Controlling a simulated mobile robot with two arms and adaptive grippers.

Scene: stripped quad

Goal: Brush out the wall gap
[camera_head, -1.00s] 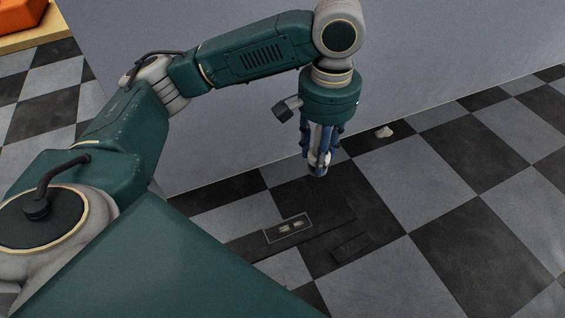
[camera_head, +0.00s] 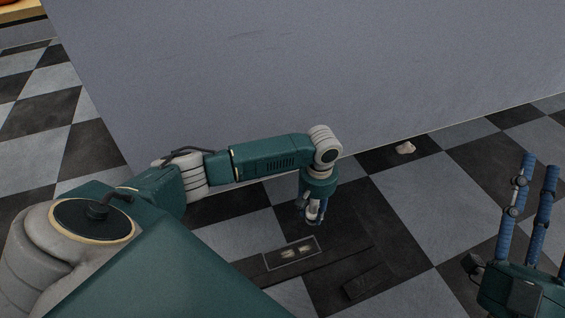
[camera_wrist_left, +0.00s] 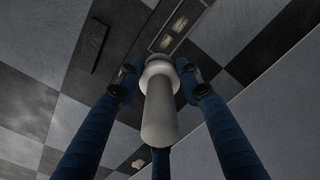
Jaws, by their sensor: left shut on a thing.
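My left gripper (camera_head: 314,214) hangs fingers-down above the floor near the foot of the grey wall (camera_head: 300,70). It is shut on a pale grey, rounded, handle-like thing, probably the brush. In the left wrist view this brush handle (camera_wrist_left: 160,105) stands between the blue fingers of the left gripper (camera_wrist_left: 158,78). Its far end is hidden, so I see no bristles. I cannot make out a gap in the wall. My right gripper (camera_head: 534,180) is at the right edge, its blue fingers pointing up, spread and empty.
A dark strip with a framed panel (camera_head: 290,252) holding two small pale pieces lies on the checkered floor. A dark flat block (camera_head: 368,283) lies beside it. A small whitish lump (camera_head: 405,147) lies by the wall foot. Floor to the right is mostly clear.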

